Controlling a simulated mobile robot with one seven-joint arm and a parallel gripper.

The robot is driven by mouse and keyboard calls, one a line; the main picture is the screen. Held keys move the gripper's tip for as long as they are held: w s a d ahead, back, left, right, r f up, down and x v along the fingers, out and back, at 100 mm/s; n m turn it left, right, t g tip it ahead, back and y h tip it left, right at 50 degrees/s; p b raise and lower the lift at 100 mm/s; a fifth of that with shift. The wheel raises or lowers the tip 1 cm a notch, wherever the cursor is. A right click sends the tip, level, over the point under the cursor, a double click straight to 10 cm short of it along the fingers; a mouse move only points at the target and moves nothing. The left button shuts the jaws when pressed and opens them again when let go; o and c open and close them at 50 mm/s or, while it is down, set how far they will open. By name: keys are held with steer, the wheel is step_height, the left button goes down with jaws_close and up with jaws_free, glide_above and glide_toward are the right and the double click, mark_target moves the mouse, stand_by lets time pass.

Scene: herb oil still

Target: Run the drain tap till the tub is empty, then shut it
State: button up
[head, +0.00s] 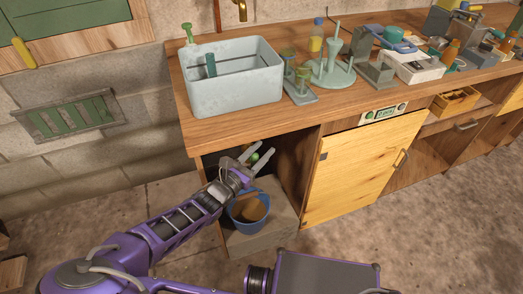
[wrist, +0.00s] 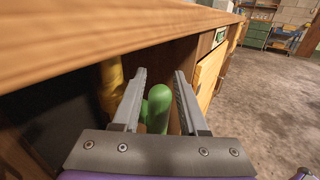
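The pale grey tub (head: 233,97) stands at the left end of the wooden counter. A dark green piece (head: 210,65) shows inside it; I cannot tell the liquid level. Below the counter, in the open bay, my gripper (head: 262,154) is open. The green tap handle (wrist: 158,108) sits between its fingers in the wrist view, with no clear contact on either side. A brass pipe (wrist: 112,85) shows left of the handle. A blue bucket (head: 236,217) with brown inside stands below the gripper. The tap's outlet is hidden.
The bucket stands on a grey block (head: 262,238). A wooden cupboard door (head: 345,175) stands right of the bay. The counter edge (wrist: 120,35) runs close above the gripper. Glassware stands and trays (head: 412,70) crowd the counter's right side. The floor in front is clear.

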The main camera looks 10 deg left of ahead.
jaws_close()
steer(key=shift+r+p, duration=0.1)
steer(key=shift+p, duration=0.35)
steer(key=shift+a+f+m+g+y+b, duration=0.15)
steer(key=shift+f+m+g+y, duration=0.8)
steer(key=shift+g+y, duration=0.8)
steer(key=shift+d+f+m+g+y+b, duration=0.15)
steer(key=shift+f+m+g+y, duration=0.45)
steer(key=shift+m+g+y, duration=0.9)
steer(key=shift+a+f+m+g+y+b, duration=0.15)
steer(key=shift+f+m+g+y, duration=0.7)
steer(key=shift+g+y, duration=1.1)
steer(key=shift+a, duration=0.1)
